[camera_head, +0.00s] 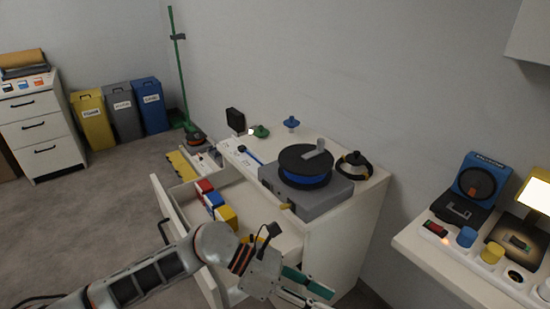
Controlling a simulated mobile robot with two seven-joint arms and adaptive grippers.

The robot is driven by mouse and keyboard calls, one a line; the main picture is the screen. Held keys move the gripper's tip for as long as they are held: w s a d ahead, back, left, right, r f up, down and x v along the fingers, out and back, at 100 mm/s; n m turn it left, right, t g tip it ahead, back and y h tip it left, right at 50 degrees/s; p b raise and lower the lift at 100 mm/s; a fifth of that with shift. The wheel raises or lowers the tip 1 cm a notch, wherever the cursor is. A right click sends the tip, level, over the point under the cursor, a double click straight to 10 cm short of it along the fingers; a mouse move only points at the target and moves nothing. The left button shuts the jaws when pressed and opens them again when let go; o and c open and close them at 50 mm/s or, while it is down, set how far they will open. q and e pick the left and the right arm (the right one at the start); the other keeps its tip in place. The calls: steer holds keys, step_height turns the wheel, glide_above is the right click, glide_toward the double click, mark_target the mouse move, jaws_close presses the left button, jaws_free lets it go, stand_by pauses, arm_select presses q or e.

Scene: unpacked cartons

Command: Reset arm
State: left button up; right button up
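My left arm comes in from the lower left, and its gripper (312,293) is at the bottom centre, in front of the white cabinet (345,225). Its two fingers, one with a green pad, are spread apart, and I see nothing between them; the lower finger runs close to the bottom edge of the picture. My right gripper is not in view. The cabinet's top drawer (172,212) is pulled out. Red, blue and yellow boxes (227,217) lie in it, and my wrist covers part of its front.
On the cabinet, a grey machine (318,200) carries a black-and-blue spool (304,166), beside a black ring (354,166). A white shelf (425,258) with a blue device (482,178) is at right. Yellow, grey and blue bins (151,105) stand at back left. The floor at left is clear.

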arm_select(q)
step_height(320, 180, up, 11)
steer(key=d+n+t+h+p, duration=0.2)
steer(key=n+t+h, duration=0.4)
steer(key=n, duration=0.5)
steer(key=w+a+f+n+t+y+p, duration=0.25)
steer(key=w+a+n+t, duration=0.25)
steer(key=a+n+t, duration=0.9)
steer(key=s+a+f+n+g+y+p, duration=0.1)
steer(key=s+a+f+n+y, duration=0.1)
steer(key=a+f+n+y, duration=0.45)
steer(key=s+a+f+n+g+y+p, duration=0.1)
steer(key=s+a+f+n+y+p, duration=0.2)
steer(key=f+n, duration=0.6)
steer(key=s+a+f+n+g+y, duration=0.4)
steer(key=s+a+f+n, duration=0.4)
steer(key=s, duration=0.3)
steer(key=shift+s, duration=0.3)
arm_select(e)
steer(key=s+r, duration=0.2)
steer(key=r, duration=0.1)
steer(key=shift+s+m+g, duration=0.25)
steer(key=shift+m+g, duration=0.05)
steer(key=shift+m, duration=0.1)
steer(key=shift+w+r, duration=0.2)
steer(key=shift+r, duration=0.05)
